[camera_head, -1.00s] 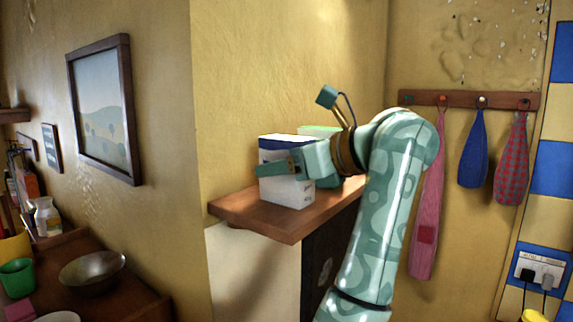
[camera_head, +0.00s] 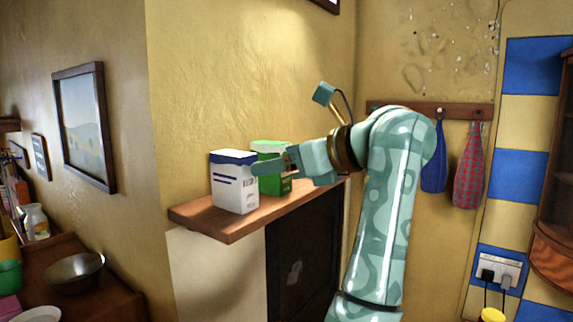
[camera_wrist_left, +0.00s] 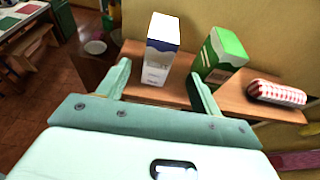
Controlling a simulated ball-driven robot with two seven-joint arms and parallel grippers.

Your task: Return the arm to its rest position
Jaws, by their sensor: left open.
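My left gripper (camera_head: 272,166) is open and empty in the head view, at the right of a white box with a blue top (camera_head: 234,185). In the left wrist view the box (camera_wrist_left: 160,50) stands upright beyond the fingertips of my gripper (camera_wrist_left: 158,76), between their lines. In the head view one fingertip appears near or just overlapping the box's right edge; I cannot tell whether it touches. The right gripper is in neither view.
A wooden shelf (camera_head: 225,227) carries the white box and a green carton (camera_head: 270,148). A red-and-white checked roll (camera_wrist_left: 276,94) lies on it, right of the carton. Oven mitts (camera_head: 469,172) hang behind my arm. A metal bowl (camera_head: 74,272) stands on the left counter.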

